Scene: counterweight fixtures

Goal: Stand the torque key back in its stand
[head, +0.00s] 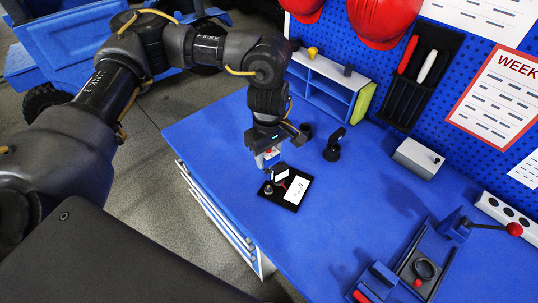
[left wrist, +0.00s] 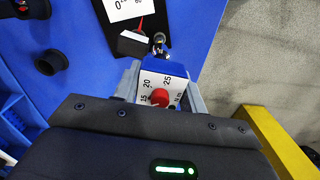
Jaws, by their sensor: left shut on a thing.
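My left gripper (head: 268,157) points down over the near-left part of the blue bench. It is shut on the torque key (left wrist: 175,71), a blue block with a white scale face marked 15, 20, 25 and a red knob; grey fingers flank it in the left wrist view. The key's lower end is mostly hidden; I cannot tell whether it touches the black board below. A black open-topped cup (head: 306,131), perhaps the stand, is right of and beyond the gripper, and also shows in the left wrist view (left wrist: 50,62). It looks empty. My right gripper is out of view.
A black board (head: 293,206) with a white card, red pointer and small metal post lies under the gripper. A black round-based holder (head: 332,151) stands to the right. A blue shelf (head: 327,86) is behind. A clamp fixture (head: 424,268) is at lower right. The bench middle is clear.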

